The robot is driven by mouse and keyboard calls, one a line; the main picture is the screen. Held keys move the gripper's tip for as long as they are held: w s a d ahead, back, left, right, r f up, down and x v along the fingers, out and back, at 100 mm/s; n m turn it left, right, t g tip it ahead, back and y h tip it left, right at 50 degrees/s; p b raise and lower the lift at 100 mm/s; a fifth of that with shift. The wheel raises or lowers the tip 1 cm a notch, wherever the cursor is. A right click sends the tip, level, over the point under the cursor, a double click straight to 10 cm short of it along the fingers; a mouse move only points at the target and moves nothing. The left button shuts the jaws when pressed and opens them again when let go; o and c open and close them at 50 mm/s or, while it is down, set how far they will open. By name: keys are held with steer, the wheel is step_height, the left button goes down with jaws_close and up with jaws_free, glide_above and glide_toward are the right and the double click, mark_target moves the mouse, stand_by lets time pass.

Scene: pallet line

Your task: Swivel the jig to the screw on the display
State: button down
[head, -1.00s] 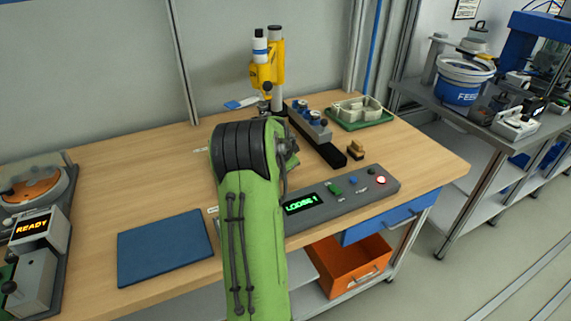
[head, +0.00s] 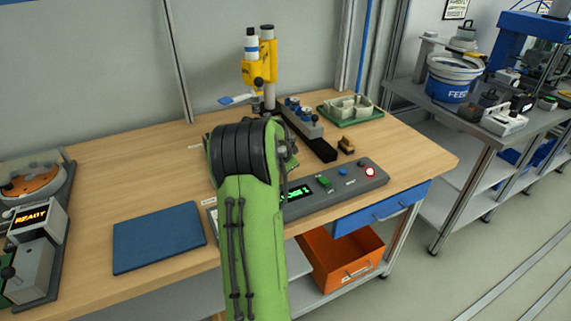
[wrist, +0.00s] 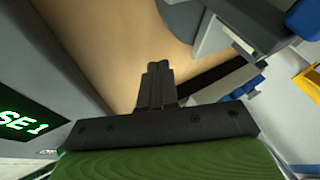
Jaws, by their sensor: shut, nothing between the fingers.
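The display (head: 297,192) on the grey console shows green text, partly covered by my arm in the head view. In the wrist view the display (wrist: 28,122) ends in "SE 1". The likely jig is a grey block with blue-topped parts (head: 304,118) on a black rail (head: 320,148), in front of the yellow screwdriver stand (head: 262,65). My gripper's closed, empty fingers (wrist: 157,72) show in the wrist view above the table, apart from the rail; the head view hides most of them behind my green arm. Screw details are too small to tell.
The console has green, blue and red-lit buttons (head: 370,172). A brown block (head: 346,144) and a green tray (head: 350,119) stand at the right. A blue mat (head: 158,237) and a READY unit (head: 32,216) are at the left. The table's middle left is clear.

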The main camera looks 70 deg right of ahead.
steer(key=w+p+v, duration=0.1)
steer(key=v, duration=0.8)
steer(key=shift+r+p, duration=0.3)
steer(key=shift+p, duration=0.1)
steer(key=shift+s, duration=0.1)
